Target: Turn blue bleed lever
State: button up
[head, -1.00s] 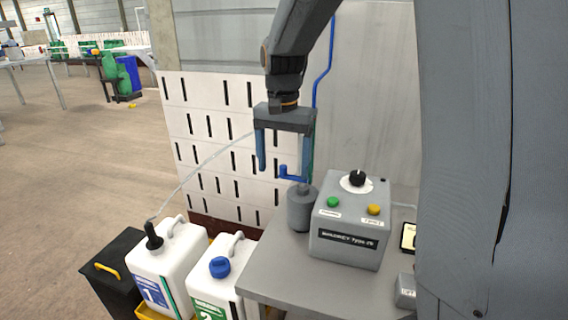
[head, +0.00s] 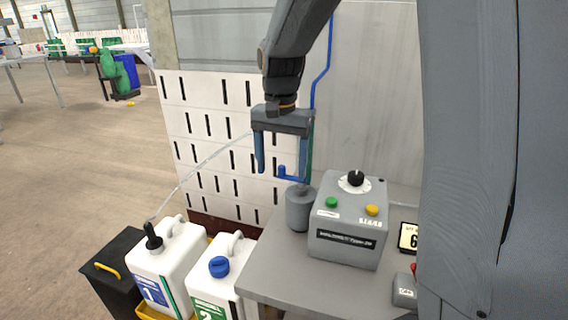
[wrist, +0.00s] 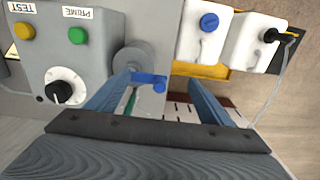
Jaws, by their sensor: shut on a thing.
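The blue bleed lever (head: 290,174) is a small bent handle above a grey cylinder (head: 299,209) at the table's back left corner. In the wrist view the lever (wrist: 150,81) lies between the fingertips of my gripper (wrist: 158,78), close against the left finger, with a visible gap on the right. The exact contact is hard to see.
A grey control box (head: 346,246) with a black knob and green and yellow buttons stands right of the cylinder. A small display (head: 408,237) is further right. White canisters (head: 172,262) stand at the left of the table (head: 300,285). A slotted white panel (head: 205,100) is behind.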

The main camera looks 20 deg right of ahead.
jog(key=shift+s+a+f, duration=0.3)
jog(key=shift+s+f, duration=0.4)
jog(key=shift+s+a+p, duration=0.3)
jog(key=shift+s+p, duration=0.15)
jog(key=shift+s, duration=0.15)
jog(key=shift+c, duration=1)
jog(key=shift+w+a, duration=0.1)
jog(key=shift+a, duration=0.15)
jog(key=c, duration=0.8)
jog(key=shift+d+r, duration=0.1)
grip_shut()
jog(key=shift+s+r+p, duration=0.15)
jog(key=shift+s+p, duration=0.35)
